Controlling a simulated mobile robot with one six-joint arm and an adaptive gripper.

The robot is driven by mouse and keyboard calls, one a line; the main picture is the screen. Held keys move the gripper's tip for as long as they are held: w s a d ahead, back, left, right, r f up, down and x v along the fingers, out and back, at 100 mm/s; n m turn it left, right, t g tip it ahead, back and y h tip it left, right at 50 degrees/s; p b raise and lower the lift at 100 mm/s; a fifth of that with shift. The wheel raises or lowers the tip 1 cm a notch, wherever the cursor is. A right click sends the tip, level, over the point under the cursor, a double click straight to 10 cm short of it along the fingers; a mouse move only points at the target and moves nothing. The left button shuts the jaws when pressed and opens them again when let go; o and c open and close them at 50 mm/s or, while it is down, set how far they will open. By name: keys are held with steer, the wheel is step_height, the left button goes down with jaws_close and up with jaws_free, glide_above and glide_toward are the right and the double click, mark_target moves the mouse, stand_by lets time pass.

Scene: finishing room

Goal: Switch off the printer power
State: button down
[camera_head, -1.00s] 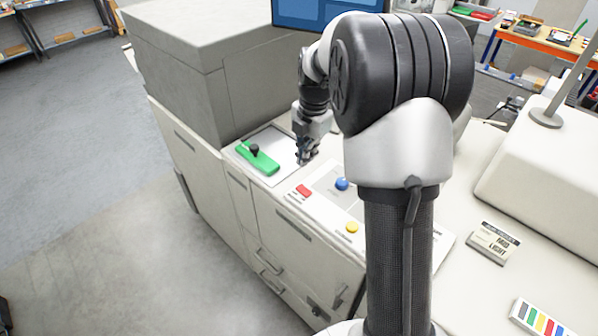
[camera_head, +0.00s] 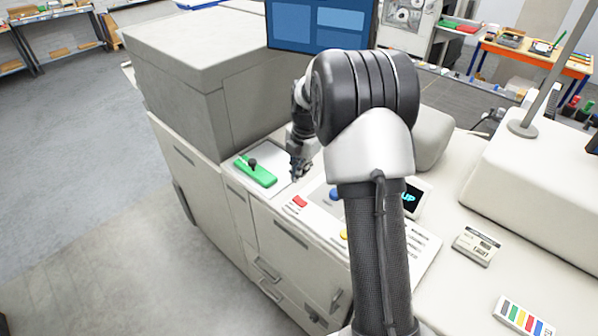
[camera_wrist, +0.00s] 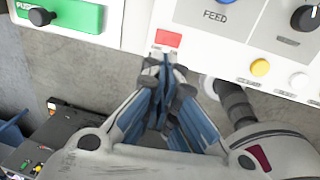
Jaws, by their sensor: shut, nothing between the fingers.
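The printer (camera_head: 220,215) is a pale cabinet with a control panel on its top. A red square button (camera_head: 300,201) sits at the panel's left edge, and it also shows in the wrist view (camera_wrist: 168,38). A green lever (camera_head: 256,172) with a black knob lies on a white plate left of it; its green part is at the upper left in the wrist view (camera_wrist: 75,15). My gripper (camera_head: 295,176) is shut and empty. In the wrist view its fingertips (camera_wrist: 163,62) appear just below the red button; I cannot tell whether they touch.
A blue button (camera_head: 335,194) and a yellow button (camera_wrist: 260,67) are right of the red one, with a white button (camera_wrist: 298,82) and black dial (camera_wrist: 305,18) beyond. A screen (camera_head: 320,22) stands behind. A large grey box (camera_head: 190,75) rises at the left.

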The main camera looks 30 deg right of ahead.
mark_target(295, 201)
steer(key=f, duration=0.7)
steer(key=w+f, duration=0.1)
steer(key=f, duration=0.2)
steer(key=shift+w+a+f, duration=0.1)
steer(key=shift+a+f, duration=0.15)
steer(key=shift+f, duration=0.05)
steer(key=shift+f, duration=0.1)
steer(key=shift+w+f+b, duration=0.15)
steer(key=shift+f+b, duration=0.3)
steer(key=shift+b, duration=0.3)
steer(key=shift+r, duration=0.2)
steer(key=shift+s, duration=0.2)
